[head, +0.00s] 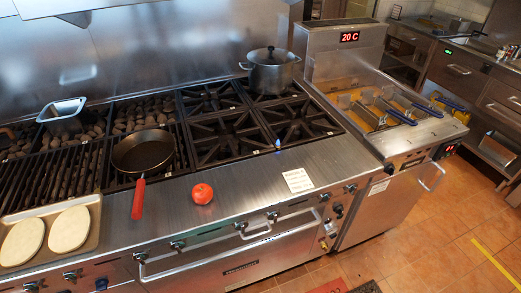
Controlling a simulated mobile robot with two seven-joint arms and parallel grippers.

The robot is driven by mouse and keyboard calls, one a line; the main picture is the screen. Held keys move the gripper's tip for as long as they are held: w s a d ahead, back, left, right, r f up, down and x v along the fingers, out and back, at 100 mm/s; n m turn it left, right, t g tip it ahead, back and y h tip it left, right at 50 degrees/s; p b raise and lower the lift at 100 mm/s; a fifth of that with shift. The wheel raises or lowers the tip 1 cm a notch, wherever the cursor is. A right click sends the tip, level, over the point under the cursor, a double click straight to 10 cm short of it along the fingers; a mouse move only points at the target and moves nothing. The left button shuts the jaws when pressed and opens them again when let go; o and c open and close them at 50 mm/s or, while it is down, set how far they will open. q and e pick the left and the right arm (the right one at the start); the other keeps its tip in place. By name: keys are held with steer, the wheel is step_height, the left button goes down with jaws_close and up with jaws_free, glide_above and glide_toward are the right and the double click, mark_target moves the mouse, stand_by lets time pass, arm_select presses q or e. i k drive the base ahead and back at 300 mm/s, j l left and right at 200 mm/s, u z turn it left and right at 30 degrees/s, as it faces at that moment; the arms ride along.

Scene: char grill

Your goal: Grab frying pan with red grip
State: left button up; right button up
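The frying pan (144,151) is dark and round and sits on the char grill grate at the left of the cooking range. Its red grip (138,198) points toward the front edge and reaches over the steel front ledge. The pan looks empty. Neither of my grippers shows in the head view.
A red tomato (203,193) lies on the steel ledge right of the grip. A tray (95,203) with two flat breads is at the left. A metal container (62,113) stands behind; a lidded pot (271,72) is on the back burner. A fryer (385,110) is at the right.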

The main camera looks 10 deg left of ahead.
mark_target(142, 154)
steer(key=u, duration=1.3)
